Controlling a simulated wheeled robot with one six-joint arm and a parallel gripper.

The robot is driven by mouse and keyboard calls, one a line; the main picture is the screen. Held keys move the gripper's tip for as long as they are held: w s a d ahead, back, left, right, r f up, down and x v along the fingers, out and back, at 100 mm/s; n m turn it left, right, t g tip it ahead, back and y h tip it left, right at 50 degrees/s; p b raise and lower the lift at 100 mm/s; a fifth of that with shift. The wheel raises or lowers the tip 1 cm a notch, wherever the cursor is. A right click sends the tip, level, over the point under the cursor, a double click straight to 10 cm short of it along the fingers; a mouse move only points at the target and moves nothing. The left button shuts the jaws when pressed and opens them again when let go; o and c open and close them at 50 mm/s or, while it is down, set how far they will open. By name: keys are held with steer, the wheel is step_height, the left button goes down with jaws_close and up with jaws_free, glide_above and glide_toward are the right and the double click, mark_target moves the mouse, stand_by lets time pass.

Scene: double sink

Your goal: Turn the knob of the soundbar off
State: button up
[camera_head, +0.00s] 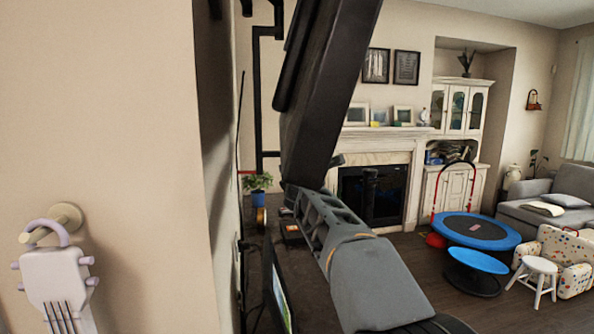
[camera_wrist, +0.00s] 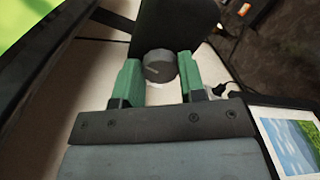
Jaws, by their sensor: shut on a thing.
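The soundbar (camera_wrist: 172,22) is a black box at the top middle of the wrist view, standing on a pale surface. Its round grey knob (camera_wrist: 160,68) has a lighter mark across its face. My gripper (camera_wrist: 158,60) has two green fingers, one on each side of the knob, and is shut on it. Where the finger pads meet the knob's sides is partly hidden. In the head view my arm covers much of the middle, and I cannot make out the knob there.
A screen with a bright green picture (camera_wrist: 22,25) is at the upper left of the wrist view; it also shows edge-on in the head view (camera_head: 278,285). A framed picture (camera_wrist: 293,145) lies at the lower right. Cables and a black plug (camera_wrist: 222,89) are right of the gripper.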

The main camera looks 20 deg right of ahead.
steer(key=shift+n, duration=0.9)
steer(key=o, duration=0.9)
steer(key=shift+b+v, duration=0.4)
steer(key=shift+v, duration=6.5)
